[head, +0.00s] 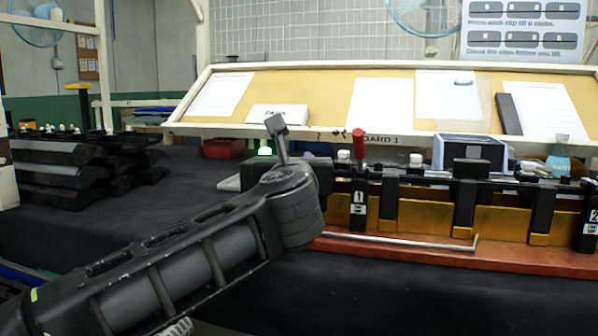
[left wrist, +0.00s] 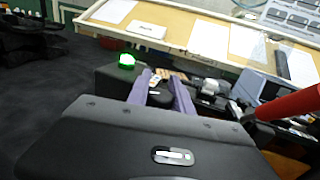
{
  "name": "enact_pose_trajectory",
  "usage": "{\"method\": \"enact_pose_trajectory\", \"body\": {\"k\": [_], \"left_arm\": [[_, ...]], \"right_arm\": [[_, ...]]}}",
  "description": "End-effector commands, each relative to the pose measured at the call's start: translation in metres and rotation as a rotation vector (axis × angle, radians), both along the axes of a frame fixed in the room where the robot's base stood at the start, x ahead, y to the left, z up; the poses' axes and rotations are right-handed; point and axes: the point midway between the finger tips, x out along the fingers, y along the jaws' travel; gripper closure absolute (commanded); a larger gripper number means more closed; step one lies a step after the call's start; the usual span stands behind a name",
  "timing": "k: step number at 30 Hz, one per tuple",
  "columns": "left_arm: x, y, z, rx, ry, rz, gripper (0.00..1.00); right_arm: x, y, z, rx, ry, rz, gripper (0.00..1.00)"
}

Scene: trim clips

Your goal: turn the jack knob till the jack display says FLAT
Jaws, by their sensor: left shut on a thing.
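My left arm reaches in from the left in the head view, and its wrist (head: 292,205) covers the left end of the clip fixture. In the left wrist view my left gripper (left wrist: 161,79) has its two purple-grey fingers around a small dark thing, which I take for the jack knob; it is mostly hidden between them. A dark box (left wrist: 112,80) with a lit green lamp (left wrist: 127,61) is beside the fingers. The lamp also shows in the head view (head: 265,151). I cannot read any jack display. My right gripper is not in view.
A red-topped lever (head: 358,144) stands on the black post marked 1, with gold panels (head: 425,217) along the reddish base to its right. A tilted paper board (head: 320,95) is behind. Dark stacked parts (head: 70,165) lie at the left. The dark table front is clear.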

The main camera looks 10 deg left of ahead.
Motion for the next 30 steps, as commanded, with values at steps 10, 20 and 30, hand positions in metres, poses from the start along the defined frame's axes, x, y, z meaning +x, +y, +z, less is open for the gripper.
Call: {"method": "enact_pose_trajectory", "body": {"k": [10,20,30], "left_arm": [[-0.0009,0.0028,0.0019,0.000,-0.005,0.101,1.00],[-0.0010,0.0035,0.0019,0.000,-0.005,0.106,1.00],[-0.0009,0.0036,0.0009,0.001,-0.003,0.106,0.52]], "right_arm": [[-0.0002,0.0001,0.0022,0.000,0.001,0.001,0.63],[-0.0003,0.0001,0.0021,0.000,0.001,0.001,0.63],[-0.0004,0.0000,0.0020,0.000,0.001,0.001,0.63]]}}
